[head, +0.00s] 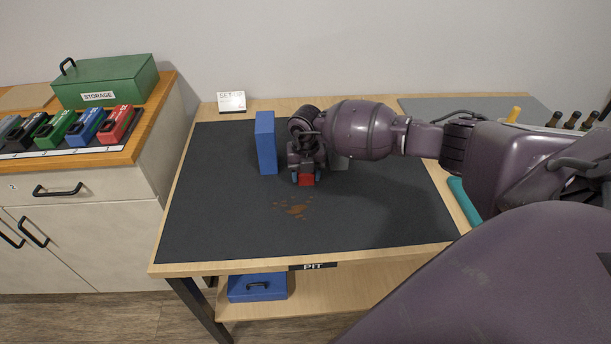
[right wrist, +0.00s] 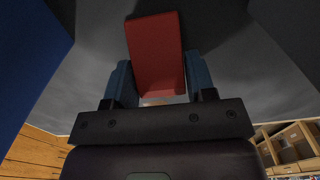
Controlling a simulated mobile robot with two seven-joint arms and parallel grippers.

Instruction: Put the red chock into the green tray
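The red chock (head: 306,180) is at my right gripper (head: 306,176), over the dark mat just right of a tall blue block. In the right wrist view the red chock (right wrist: 155,55) sits between the two blue fingers (right wrist: 160,85), which appear to touch both its sides. I cannot tell whether the chock rests on the mat or is just above it. No green tray shows clearly; a teal-green edge (head: 464,200) shows at the table's right side, mostly hidden behind my right arm. My left gripper is not in view.
The blue block (head: 265,143) stands close left of the gripper. Brown spots (head: 295,207) mark the mat (head: 220,220), whose front is clear. A green storage box (head: 108,82) and several coloured cases are on the left cabinet.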

